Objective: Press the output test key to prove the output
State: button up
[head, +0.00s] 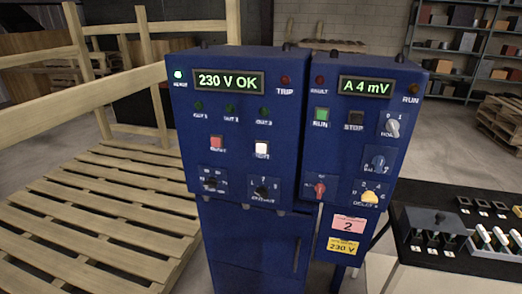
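A blue control cabinet (238,115) stands in the middle of the head view. Its display (229,81) reads "230 V OK". Below the display is a row of dark green lamps (231,110) marked as outputs. Under them are a red key (217,142) and a white key (262,148); their captions are too blurred to read surely, though the white one may say "TEST". Two black rotary switches, a left one (211,184) and a right one (262,190), sit lower. My gripper is not in view, and nothing covers the panel.
A second blue box (365,130) adjoins on the right, with display "A 4 mV", a green key (321,115), a black key (354,119) and several knobs. A wooden pallet platform with rails (95,205) lies left. A bench with black switchgear (440,235) stands right.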

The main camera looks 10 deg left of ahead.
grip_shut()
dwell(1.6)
